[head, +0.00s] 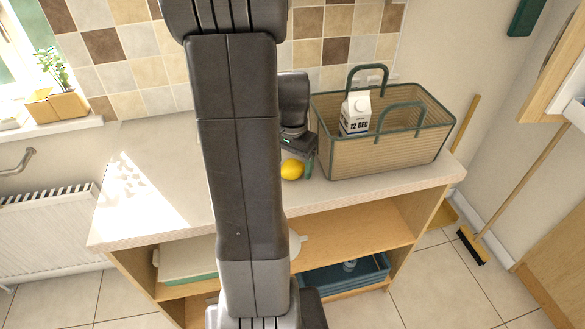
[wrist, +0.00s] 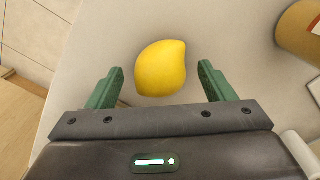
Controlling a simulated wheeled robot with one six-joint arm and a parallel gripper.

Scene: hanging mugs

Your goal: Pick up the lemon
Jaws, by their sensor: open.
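The yellow lemon (head: 292,169) rests on the pale countertop (head: 155,205), just left of the basket. In the wrist view the lemon (wrist: 161,68) lies between and slightly beyond the two green fingers of my gripper (wrist: 162,78). The fingers are open, with a gap on each side of the lemon. In the head view my gripper (head: 309,158) is low over the counter beside the lemon, partly hidden by my own arm.
A wire basket (head: 400,150) with green rims and handles stands right of the lemon, holding a milk carton (head: 355,113). Shelves below hold a blue crate (head: 345,272). The counter's left part is clear. A broom (head: 472,240) leans at the right.

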